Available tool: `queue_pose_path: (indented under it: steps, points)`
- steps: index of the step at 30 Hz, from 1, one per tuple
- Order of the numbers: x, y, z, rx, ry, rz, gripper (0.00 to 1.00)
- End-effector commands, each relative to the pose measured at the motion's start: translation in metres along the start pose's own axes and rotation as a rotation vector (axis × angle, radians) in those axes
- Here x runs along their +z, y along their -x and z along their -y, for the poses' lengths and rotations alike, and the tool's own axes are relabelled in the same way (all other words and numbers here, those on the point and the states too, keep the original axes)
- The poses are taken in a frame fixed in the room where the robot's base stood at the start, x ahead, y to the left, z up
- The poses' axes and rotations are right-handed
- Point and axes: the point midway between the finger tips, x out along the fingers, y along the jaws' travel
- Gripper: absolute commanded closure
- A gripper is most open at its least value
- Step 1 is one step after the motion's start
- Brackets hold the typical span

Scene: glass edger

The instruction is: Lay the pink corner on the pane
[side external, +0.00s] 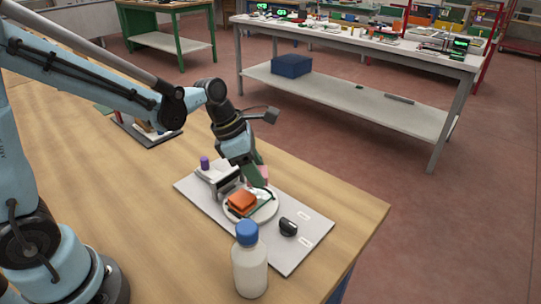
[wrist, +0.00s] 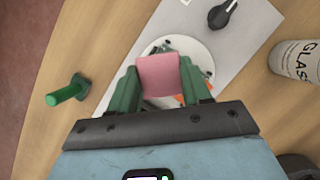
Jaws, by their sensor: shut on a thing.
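The pink corner (wrist: 158,75) is a small pink block held between the green fingers of my gripper (wrist: 160,84). In the side view my gripper (side external: 257,181) points down over the round white plate, with a little of the pink corner (side external: 263,172) showing beside the fingers. The pane (side external: 263,208) seems to be the clear sheet with a green edge on the plate; most of it is hidden by the gripper and an orange block (side external: 241,201). I cannot tell whether the pink corner touches the pane.
The grey base board (side external: 306,239) carries the round plate, a black knob (side external: 288,227) and a grey machine part with a purple knob (side external: 204,162). A white bottle with a blue cap (side external: 249,266) stands at the front. A green flanged peg (wrist: 68,92) is left in the wrist view.

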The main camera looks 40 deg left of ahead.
Motion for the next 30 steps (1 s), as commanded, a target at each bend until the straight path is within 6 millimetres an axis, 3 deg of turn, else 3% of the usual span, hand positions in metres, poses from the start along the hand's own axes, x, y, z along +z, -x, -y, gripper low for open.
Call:
queue_pose_path:
  steps: [25,26,30]
  points:
    - [-0.005,-0.013,0.0,0.0,0.0,0.0,0.85]
    - [-0.005,-0.013,0.0,0.0,0.0,0.0,0.47]
    - [-0.005,-0.013,0.0,0.0,0.0,0.0,0.27]
